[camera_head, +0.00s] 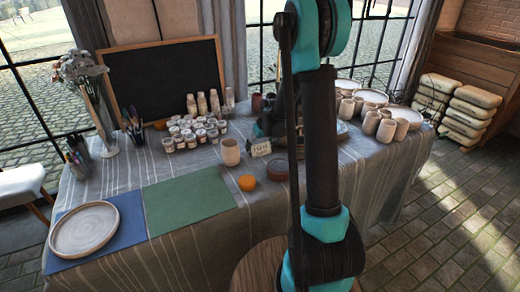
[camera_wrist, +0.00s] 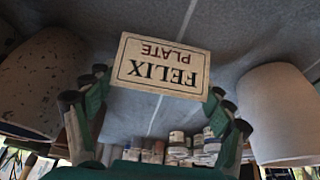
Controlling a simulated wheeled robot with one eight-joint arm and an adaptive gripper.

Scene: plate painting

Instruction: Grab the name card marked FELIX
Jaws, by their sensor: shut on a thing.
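The name card (camera_wrist: 162,66) is cream with a dark border and reads "FELIX PLATE", upside down in the wrist view. My gripper (camera_wrist: 158,86) is shut on it, with one dark-and-green finger at each side edge of the card. I cannot tell whether the card still touches the cloth.
A speckled cup (camera_wrist: 45,82) and a pale cup (camera_wrist: 280,115) flank the card closely. In the head view a beige cup (camera_head: 230,152), an orange sponge-like thing (camera_head: 247,183) and paint jars (camera_head: 195,133) are near. The green mat (camera_head: 187,205) is bare; a plate (camera_head: 84,229) lies on the blue mat.

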